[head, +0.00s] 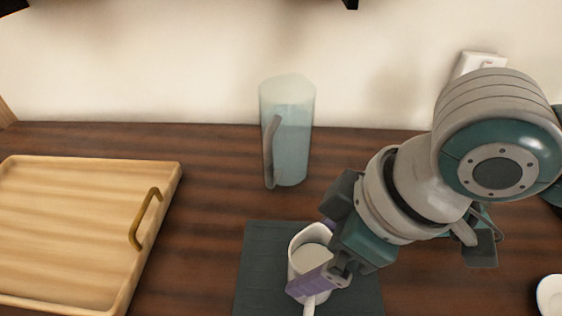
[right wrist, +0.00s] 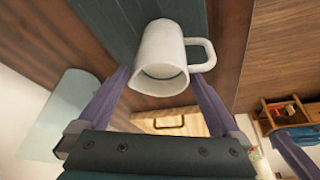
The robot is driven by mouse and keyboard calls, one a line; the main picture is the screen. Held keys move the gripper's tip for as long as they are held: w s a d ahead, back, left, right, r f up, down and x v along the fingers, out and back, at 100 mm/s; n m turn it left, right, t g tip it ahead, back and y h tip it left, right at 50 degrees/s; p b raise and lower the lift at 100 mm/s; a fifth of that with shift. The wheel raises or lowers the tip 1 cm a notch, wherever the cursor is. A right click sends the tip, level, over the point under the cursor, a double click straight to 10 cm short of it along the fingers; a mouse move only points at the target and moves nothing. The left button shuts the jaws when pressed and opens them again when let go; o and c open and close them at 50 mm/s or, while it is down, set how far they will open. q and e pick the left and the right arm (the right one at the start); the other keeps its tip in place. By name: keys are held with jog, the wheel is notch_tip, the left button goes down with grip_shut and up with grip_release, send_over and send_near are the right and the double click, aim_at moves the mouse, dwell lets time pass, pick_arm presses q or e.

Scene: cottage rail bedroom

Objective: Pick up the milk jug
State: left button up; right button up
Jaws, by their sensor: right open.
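The white milk jug (head: 296,262) stands upright on a dark mat (head: 260,245), its handle toward the bottom of the head view. A pale liquid surface shows inside it. My right gripper (head: 318,262) is open and low at the jug, with one purple finger across its near side; the other finger is mostly hidden in the head view. In the right wrist view the jug (right wrist: 158,50) appears between the two purple fingers of the gripper (right wrist: 160,78), its handle to the right. I cannot tell whether either finger touches it.
A translucent blue pitcher (head: 291,145) stands behind the mat near the wall. A wooden tray (head: 170,185) with a brass handle lies at the left. A white dish (head: 550,294) is cut off at the lower right. Bare wood lies between tray and mat.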

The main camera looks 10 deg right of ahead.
aim_at(303, 259)
jog(key=b+x, duration=0.1)
jog(key=x, duration=0.3)
jog(key=shift+a+f, duration=0.1)
jog(key=shift+f, duration=0.15)
jog(key=shift+c, duration=0.2)
jog(key=c, duration=1.5)
grip_shut()
jog(key=shift+r, duration=0.25)
